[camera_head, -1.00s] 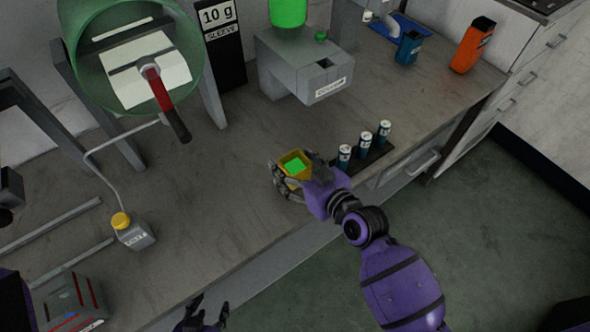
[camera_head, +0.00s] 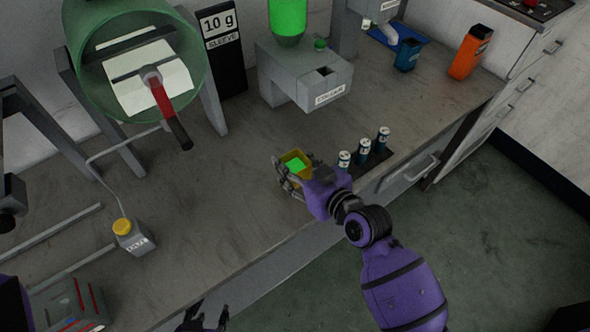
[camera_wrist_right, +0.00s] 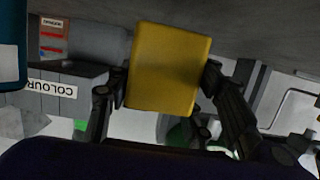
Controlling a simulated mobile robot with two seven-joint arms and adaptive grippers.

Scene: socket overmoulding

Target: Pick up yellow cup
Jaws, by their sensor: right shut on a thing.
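The yellow cup (camera_head: 296,159) has green contents and is near the middle of the grey bench in the head view. My right gripper (camera_head: 288,180) is shut on it, with fingers on its sides. In the right wrist view the yellow cup (camera_wrist_right: 168,68) fills the space between the two fingers of the right gripper (camera_wrist_right: 165,90). I cannot tell from the head view whether the cup's base touches the bench. My left gripper (camera_head: 205,318) is at the bottom edge, in front of the bench, dark and partly cut off.
Several blue-labelled cylinders (camera_head: 364,149) stand on a dark strip right of the cup. The colour dispenser (camera_head: 300,80) stands behind it. A blue cup (camera_head: 407,55) and an orange container (camera_head: 470,52) are at the far right. A yellow-capped bottle (camera_head: 133,238) stands at left on the bench (camera_head: 215,210).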

